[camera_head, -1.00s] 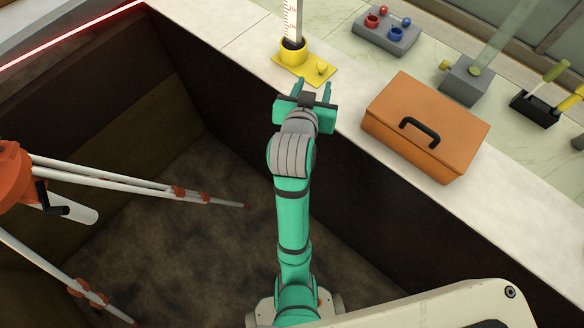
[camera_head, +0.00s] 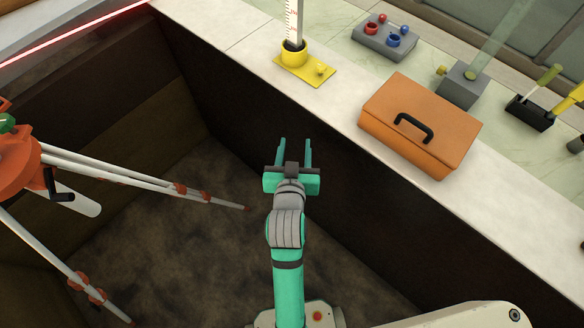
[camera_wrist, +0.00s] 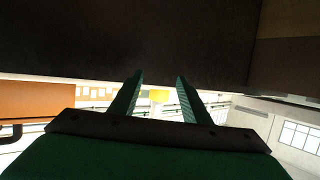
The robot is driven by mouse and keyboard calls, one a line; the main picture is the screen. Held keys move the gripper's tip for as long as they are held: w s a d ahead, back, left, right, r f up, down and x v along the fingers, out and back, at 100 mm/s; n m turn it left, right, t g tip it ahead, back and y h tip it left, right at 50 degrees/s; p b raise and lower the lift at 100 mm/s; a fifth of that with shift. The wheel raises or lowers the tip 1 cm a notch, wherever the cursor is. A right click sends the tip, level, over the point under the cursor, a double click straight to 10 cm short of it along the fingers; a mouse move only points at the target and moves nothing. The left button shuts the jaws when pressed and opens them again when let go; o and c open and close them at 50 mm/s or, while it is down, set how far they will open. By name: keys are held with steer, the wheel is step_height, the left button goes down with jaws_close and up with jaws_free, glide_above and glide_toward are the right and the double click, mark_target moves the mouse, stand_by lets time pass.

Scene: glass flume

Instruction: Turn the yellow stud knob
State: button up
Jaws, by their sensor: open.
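A small yellow stud knob (camera_head: 320,69) stands on the right part of a yellow base plate (camera_head: 302,72), near the ledge's front edge. The plate's yellow collar (camera_head: 292,56) holds an upright white scale (camera_head: 294,25). Another small yellow knob (camera_head: 442,70) sits on the left side of a grey block (camera_head: 465,83). My gripper (camera_head: 295,142) is open and empty, in front of the ledge's dark wall and apart from the yellow plate.
An orange toolbox (camera_head: 420,125) with a black handle sits on the ledge to the right. A grey box with red and blue knobs (camera_head: 384,38) stands behind. A tripod (camera_head: 110,175) stands at left. The ledge (camera_head: 240,45) left of the plate is clear.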

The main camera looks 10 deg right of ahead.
steer(key=shift+n+y, duration=0.3)
steer(key=shift+s+a+f, duration=0.3)
steer(key=shift+s+f, duration=0.05)
steer(key=shift+s, duration=0.3)
steer(key=shift+s+a+f, duration=0.25)
steer(key=shift+s+f, duration=0.15)
steer(key=shift+s, duration=0.25)
steer(key=shift+s+a+f, duration=0.3)
steer(key=shift+s+f, duration=0.05)
steer(key=shift+s, duration=0.3)
